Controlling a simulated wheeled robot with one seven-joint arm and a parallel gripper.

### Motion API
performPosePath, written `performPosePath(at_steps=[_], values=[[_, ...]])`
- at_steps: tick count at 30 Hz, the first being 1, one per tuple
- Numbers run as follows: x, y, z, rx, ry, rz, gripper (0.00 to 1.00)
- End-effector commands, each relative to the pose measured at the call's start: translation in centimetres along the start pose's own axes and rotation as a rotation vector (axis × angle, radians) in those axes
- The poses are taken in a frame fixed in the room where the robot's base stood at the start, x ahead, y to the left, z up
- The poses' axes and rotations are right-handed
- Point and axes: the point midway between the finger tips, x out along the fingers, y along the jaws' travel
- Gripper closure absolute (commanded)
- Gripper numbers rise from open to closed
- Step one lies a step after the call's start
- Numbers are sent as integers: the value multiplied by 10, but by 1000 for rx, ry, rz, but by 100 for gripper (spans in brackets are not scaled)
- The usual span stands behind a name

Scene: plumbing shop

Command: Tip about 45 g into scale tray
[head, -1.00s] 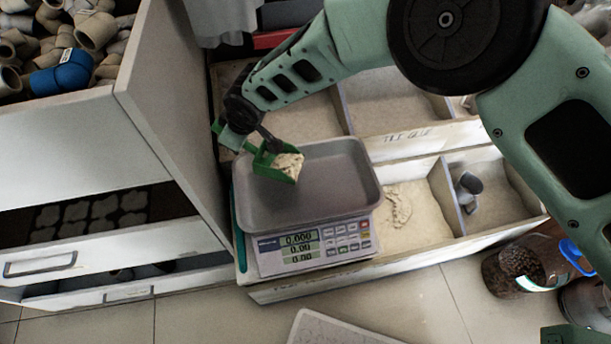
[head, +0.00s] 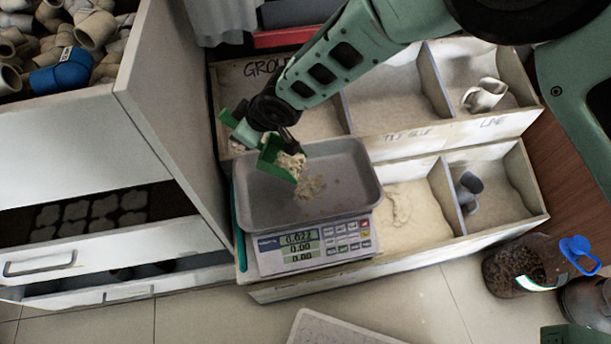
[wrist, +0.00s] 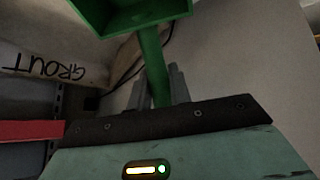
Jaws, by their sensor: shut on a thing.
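My gripper (head: 287,138) is shut on the handle of a green scoop (head: 267,158). The wrist view shows the fingers (wrist: 160,90) around the green handle (wrist: 152,55). The scoop is tilted over the left part of the grey scale tray (head: 345,180), apart from it. Pale powder (head: 291,162) is still in the scoop and at its lip. A small scattered patch of powder (head: 311,187) lies on the tray. The scale display (head: 299,239) shows a small reading that looks like 0.022; the digits are small.
Wooden bins with pale powders (head: 395,95) stand behind and right of the scale; one holds a grey scoop (head: 469,188). A white cabinet (head: 165,90) rises close on the left. A jar with a blue lid (head: 520,268) stands at right.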

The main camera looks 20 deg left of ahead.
Motion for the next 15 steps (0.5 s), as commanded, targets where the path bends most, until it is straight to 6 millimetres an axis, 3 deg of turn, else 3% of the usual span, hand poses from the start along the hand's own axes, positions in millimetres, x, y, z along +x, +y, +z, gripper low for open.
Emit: performPosePath(at_steps=[15], values=[[-5,1,-1,5,30,-1,100]])
